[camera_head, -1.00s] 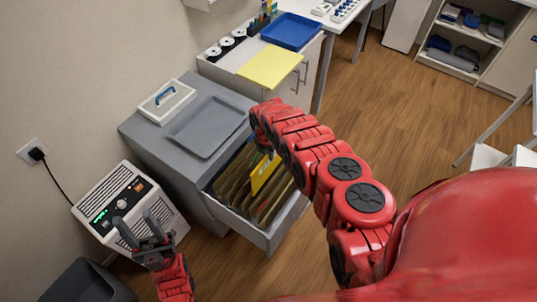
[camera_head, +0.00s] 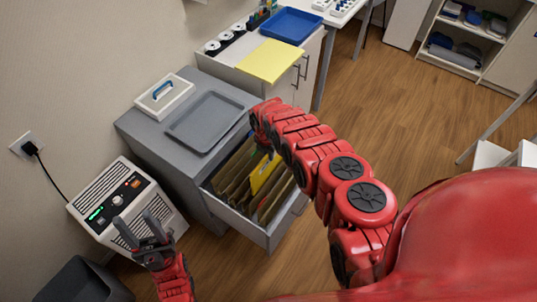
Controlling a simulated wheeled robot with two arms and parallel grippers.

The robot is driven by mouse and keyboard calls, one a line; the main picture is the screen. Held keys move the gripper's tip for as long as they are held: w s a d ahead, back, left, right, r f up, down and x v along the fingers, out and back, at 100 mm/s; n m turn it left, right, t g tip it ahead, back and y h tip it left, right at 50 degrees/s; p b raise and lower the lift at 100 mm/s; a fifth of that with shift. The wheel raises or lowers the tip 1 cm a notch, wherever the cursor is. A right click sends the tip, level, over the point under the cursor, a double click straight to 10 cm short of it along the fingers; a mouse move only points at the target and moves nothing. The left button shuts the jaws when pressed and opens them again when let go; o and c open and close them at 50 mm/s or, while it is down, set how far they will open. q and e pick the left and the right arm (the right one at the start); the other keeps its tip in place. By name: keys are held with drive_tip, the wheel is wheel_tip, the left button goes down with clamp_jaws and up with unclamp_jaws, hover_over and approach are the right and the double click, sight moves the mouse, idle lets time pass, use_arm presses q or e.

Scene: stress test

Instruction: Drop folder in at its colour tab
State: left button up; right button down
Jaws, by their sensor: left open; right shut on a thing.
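A yellow folder (camera_head: 264,172) stands in the open file drawer (camera_head: 268,238) of the grey cabinet (camera_head: 165,140), among several olive-brown hanging folders (camera_head: 232,176). My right gripper (camera_head: 268,148) is over the drawer at the yellow folder's top edge and is shut on it; its fingertips are mostly hidden behind my red arm. Coloured tabs are too small or hidden to tell. My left gripper (camera_head: 142,230) is open and empty, in front of the white appliance at the lower left.
A grey tray (camera_head: 207,122) and a white box with a blue handle (camera_head: 164,95) sit on the cabinet top. A yellow sheet (camera_head: 270,61) and a blue tray (camera_head: 291,25) lie on the counter behind. A white appliance (camera_head: 120,208) stands left of the cabinet, and a dark bin (camera_head: 82,282) is at the lower left.

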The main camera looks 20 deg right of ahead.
drive_tip(key=shift+f+b, duration=4.75)
drive_tip(key=shift+f, duration=0.05)
drive_tip(key=c, duration=0.8)
unclamp_jaws()
drive_tip(key=shift+c, duration=0.2)
drive_tip(key=shift+r, duration=0.1)
drive_tip(key=r, duration=0.7)
drive_tip(key=a+r, duration=0.1)
drive_tip(key=r, duration=0.3)
drive_tip(key=shift+s, duration=0.35)
wheel_tip(320, 180, up, 6)
drive_tip(key=f+p, duration=0.1)
drive_tip(key=p, duration=0.2)
hover_over(268, 168)
drive_tip(key=shift+a+r, duration=0.25)
drive_tip(key=shift+a, duration=0.2)
drive_tip(key=shift+r+p, duration=0.4)
drive_tip(key=shift+p, duration=0.15)
